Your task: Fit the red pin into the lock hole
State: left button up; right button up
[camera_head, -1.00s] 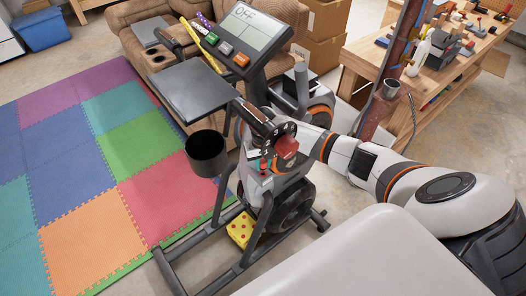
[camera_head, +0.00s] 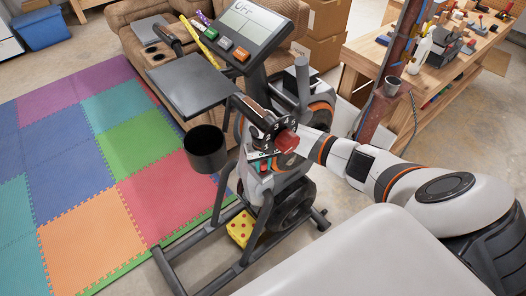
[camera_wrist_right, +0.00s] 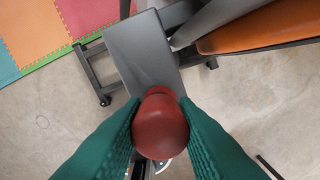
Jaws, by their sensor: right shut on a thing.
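The red pin shows as a dark red rounded head (camera_wrist_right: 161,125) in the right wrist view, between my two teal finger pads. My right gripper (camera_head: 264,165) is shut on it, low on the exercise bike's front post beside the grey housing. In the head view the pin is only a small red patch between teal pieces, partly covered by the numbered dial. The pin's shaft and the lock hole cannot be made out. My left gripper is out of view.
A black numbered dial with a larger red knob (camera_head: 287,141) sits just above my right gripper. The bike's console (camera_head: 252,22), grey tray (camera_head: 188,86) and black cup (camera_head: 205,150) crowd the space left. A workbench (camera_head: 405,75) stands at right; the foam mat (camera_head: 70,190) lies at left.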

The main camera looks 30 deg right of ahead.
jog(key=shift+f, duration=0.35)
jog(key=o, duration=1.1)
jog(key=shift+r, duration=0.1)
notch_tip(320, 180, up, 12)
jog(key=shift+f+b, duration=0.1)
jog(key=shift+b, duration=0.75)
